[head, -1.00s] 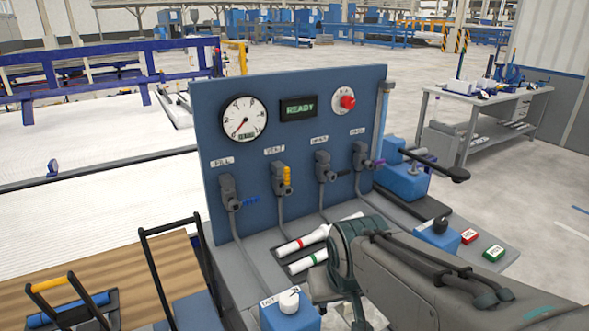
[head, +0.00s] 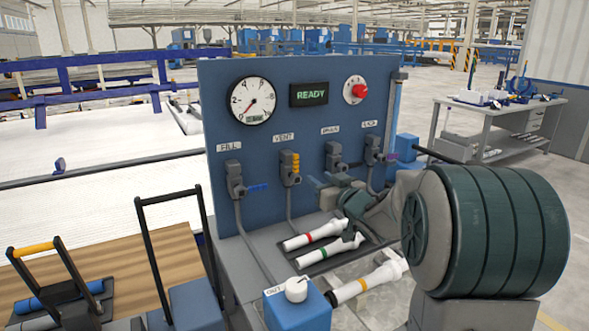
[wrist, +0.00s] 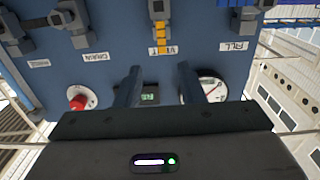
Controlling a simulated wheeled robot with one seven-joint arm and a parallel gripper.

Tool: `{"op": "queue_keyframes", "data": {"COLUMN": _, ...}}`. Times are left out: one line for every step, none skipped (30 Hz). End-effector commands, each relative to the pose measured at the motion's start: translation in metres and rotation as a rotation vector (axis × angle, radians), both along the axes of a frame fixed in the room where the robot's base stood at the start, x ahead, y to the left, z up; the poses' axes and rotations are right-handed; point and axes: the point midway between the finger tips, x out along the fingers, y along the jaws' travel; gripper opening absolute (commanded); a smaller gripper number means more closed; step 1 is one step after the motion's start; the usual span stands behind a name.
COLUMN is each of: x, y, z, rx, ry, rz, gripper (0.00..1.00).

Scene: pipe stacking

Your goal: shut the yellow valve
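The yellow valve (head: 296,164) is under the VENT label on the blue panel, second from the left. Its yellow handle stands vertical, in line with the pipe below it. In the wrist view, which looks upside down, the yellow handle (wrist: 161,38) is near the top centre. My gripper (wrist: 159,80) is open and empty, its two dark fingers apart, with the handle beyond and roughly between them. In the head view my gripper is partly hidden by my arm, low in front of the panel, right of the yellow valve.
The blue FILL valve (head: 236,180) is left of it; two more valves, one the DRAIN valve (head: 336,155), are right. A gauge (head: 253,101), READY display (head: 309,94) and red knob (head: 358,90) sit above. White pipes (head: 312,235) lie below. A blue OUT box (head: 298,310) stands in front.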

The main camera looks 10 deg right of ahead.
Motion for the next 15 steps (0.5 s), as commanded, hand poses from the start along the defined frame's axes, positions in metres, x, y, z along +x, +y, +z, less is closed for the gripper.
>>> {"op": "queue_keyframes", "data": {"x": 0.003, "y": 0.001, "z": -0.001, "rx": 0.004, "ry": -0.006, "rz": 0.009, "gripper": 0.35}}
{"op": "queue_keyframes", "data": {"x": 0.004, "y": 0.002, "z": -0.001, "rx": 0.005, "ry": -0.008, "rz": 0.012, "gripper": 0.35}}
{"op": "queue_keyframes", "data": {"x": 0.007, "y": 0.003, "z": 0.0, "rx": 0.005, "ry": -0.01, "rz": 0.015, "gripper": 0.35}}
{"op": "queue_keyframes", "data": {"x": 0.011, "y": 0.004, "z": 0.0, "rx": 0.006, "ry": -0.011, "rz": 0.016, "gripper": 0.35}}
{"op": "queue_keyframes", "data": {"x": 0.014, "y": 0.006, "z": 0.0, "rx": 0.006, "ry": -0.011, "rz": 0.016, "gripper": 0.35}}
{"op": "queue_keyframes", "data": {"x": 0.02, "y": 0.008, "z": 0.0, "rx": 0.006, "ry": -0.01, "rz": 0.017, "gripper": 0.35}}
{"op": "queue_keyframes", "data": {"x": 0.025, "y": 0.01, "z": 0.0, "rx": 0.005, "ry": -0.01, "rz": 0.017, "gripper": 0.35}}
{"op": "queue_keyframes", "data": {"x": 0.031, "y": 0.012, "z": -0.001, "rx": 0.006, "ry": -0.009, "rz": 0.017, "gripper": 0.35}}
{"op": "queue_keyframes", "data": {"x": 0.039, "y": 0.014, "z": 0.0, "rx": 0.005, "ry": -0.01, "rz": 0.016, "gripper": 0.35}}
{"op": "queue_keyframes", "data": {"x": 0.045, "y": 0.016, "z": 0.0, "rx": 0.005, "ry": -0.01, "rz": 0.016, "gripper": 0.35}}
{"op": "queue_keyframes", "data": {"x": 0.051, "y": 0.019, "z": -0.001, "rx": 0.005, "ry": -0.009, "rz": 0.016, "gripper": 0.35}}
{"op": "queue_keyframes", "data": {"x": 0.059, "y": 0.022, "z": 0.0, "rx": 0.004, "ry": -0.01, "rz": 0.017, "gripper": 0.35}}
{"op": "queue_keyframes", "data": {"x": 0.065, "y": 0.023, "z": 0.0, "rx": 0.005, "ry": -0.009, "rz": 0.017, "gripper": 0.35}}
{"op": "queue_keyframes", "data": {"x": 0.071, "y": 0.025, "z": 0.0, "rx": 0.005, "ry": -0.009, "rz": 0.016, "gripper": 0.35}}
{"op": "queue_keyframes", "data": {"x": 0.079, "y": 0.028, "z": 0.0, "rx": 0.006, "ry": -0.01, "rz": 0.015, "gripper": 0.35}}
